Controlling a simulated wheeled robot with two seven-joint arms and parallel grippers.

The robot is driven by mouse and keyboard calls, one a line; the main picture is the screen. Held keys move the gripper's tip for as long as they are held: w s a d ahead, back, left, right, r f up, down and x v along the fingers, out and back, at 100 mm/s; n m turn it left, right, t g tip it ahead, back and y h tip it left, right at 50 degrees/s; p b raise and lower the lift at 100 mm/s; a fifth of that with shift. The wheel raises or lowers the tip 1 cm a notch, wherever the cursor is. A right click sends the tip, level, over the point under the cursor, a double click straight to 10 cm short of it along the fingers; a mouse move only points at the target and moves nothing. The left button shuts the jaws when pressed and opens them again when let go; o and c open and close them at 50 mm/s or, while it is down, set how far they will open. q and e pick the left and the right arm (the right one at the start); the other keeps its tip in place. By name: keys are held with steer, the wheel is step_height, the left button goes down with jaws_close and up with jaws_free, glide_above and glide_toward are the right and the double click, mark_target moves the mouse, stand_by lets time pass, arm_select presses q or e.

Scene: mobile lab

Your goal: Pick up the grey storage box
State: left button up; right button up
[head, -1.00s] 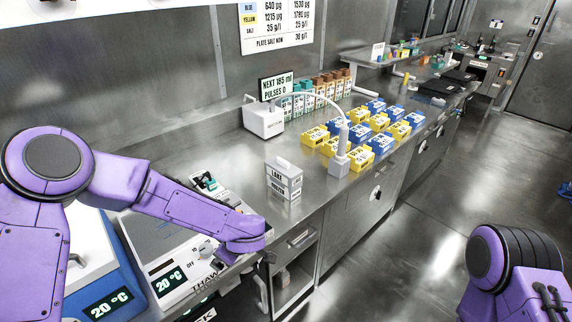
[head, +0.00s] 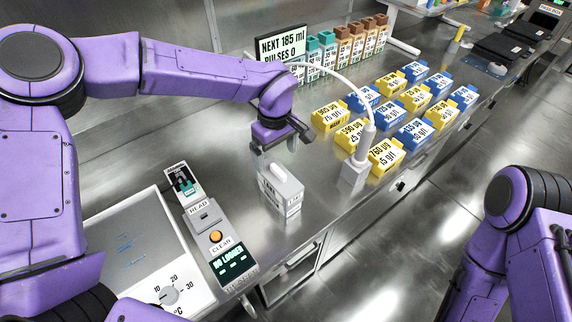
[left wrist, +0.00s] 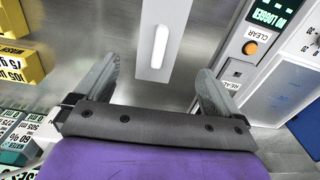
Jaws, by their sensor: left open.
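The grey storage box (head: 281,190) stands upright on the steel bench, with a pale handle on its top and a printed label on its front. My left gripper (head: 281,142) hangs just behind and above it in the head view. In the left wrist view the open fingers of my left gripper (left wrist: 157,85) point toward the box (left wrist: 163,30), whose white handle lies roughly midway between them, a little ahead. The fingers are apart from the box and hold nothing. My right arm shows at the lower right of the head view, but its gripper is out of sight.
Several yellow and blue boxes (head: 410,133) stand to the right, beside a white dispenser nozzle (head: 353,172) on a curved hose. A logger with an orange button (head: 215,237) is at the left. Bottles (head: 343,45) line the back. Bare bench surrounds the box.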

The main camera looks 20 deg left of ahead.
mark_target(279, 177)
arm_select(q)
steer(key=shift+w+d, duration=0.1)
steer(key=shift+w, duration=0.2)
steer(key=f, duration=0.1)
steer(key=f+p, duration=0.1)
steer(key=f, duration=0.2)
steer(key=shift+s+f, duration=0.35)
steer(key=shift+s, duration=0.05)
step_height(279, 177, down, 4)
steer(key=shift+d+f+p, duration=0.15)
steer(key=shift+f+p, duration=0.05)
steer(key=shift+p, duration=0.85)
steer(key=shift+f, duration=0.45)
steer(key=c, duration=1.3)
